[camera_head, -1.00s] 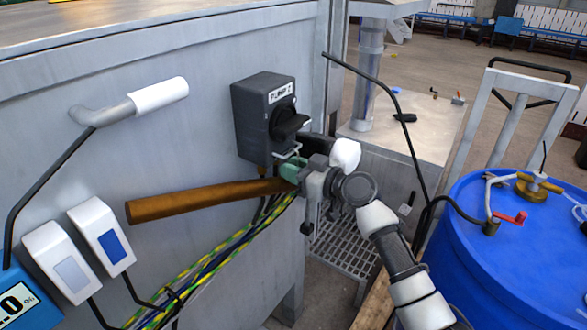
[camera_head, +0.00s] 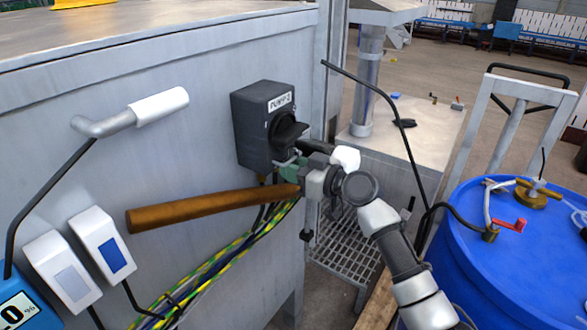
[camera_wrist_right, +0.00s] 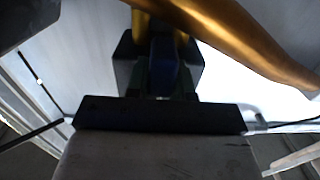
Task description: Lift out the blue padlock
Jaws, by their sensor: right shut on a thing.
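A dark grey switch box (camera_head: 254,135) with a label and a black rotary handle (camera_head: 290,130) is fixed to the grey cabinet wall. My right gripper (camera_head: 290,168) is just below that handle, its greenish fingers shut. In the right wrist view a dark blue body (camera_wrist_right: 166,76), which looks like the blue padlock, sits between the fingers in front of the dark box. Its shackle is hidden there, so I cannot tell whether it still passes through the handle. In the head view the fingers cover the padlock. My left gripper is out of view.
A brown pipe (camera_head: 205,208) runs just below and left of the right gripper; it also crosses the right wrist view (camera_wrist_right: 250,45). Striped cables (camera_head: 235,250) hang beneath it. A blue drum (camera_head: 500,260) stands at right, and a thin black cable (camera_head: 380,95) arches behind my arm.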

